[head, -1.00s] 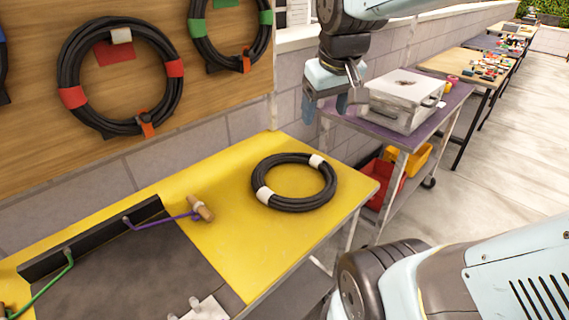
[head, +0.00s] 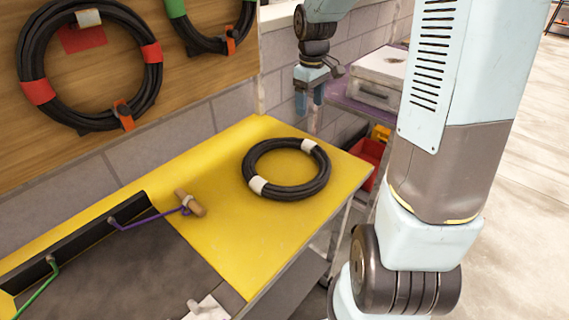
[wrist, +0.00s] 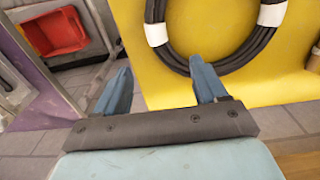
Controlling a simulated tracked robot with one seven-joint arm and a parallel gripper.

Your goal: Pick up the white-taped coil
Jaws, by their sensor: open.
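The white-taped coil (head: 286,188), a black cable ring with two white tape bands, lies flat on the yellow table top (head: 226,240) in the head view. My gripper (head: 309,103) hangs above and beyond the table's far right end, apart from the coil. In the wrist view my gripper (wrist: 162,84) is open, its two blue fingers spread with nothing between them. The coil (wrist: 262,48) shows at the upper right there, partly cut off by the frame edge. The right finger overlaps the coil's edge in the picture; no contact can be confirmed.
A board (head: 200,90) on the wall holds coils with red (head: 38,92) and green tape. A wooden-handled tool (head: 191,204) lies left of the coil. A purple cart (head: 350,108) carries a metal case (head: 379,75). A red bin (head: 369,155) sits lower. My arm hides the right side.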

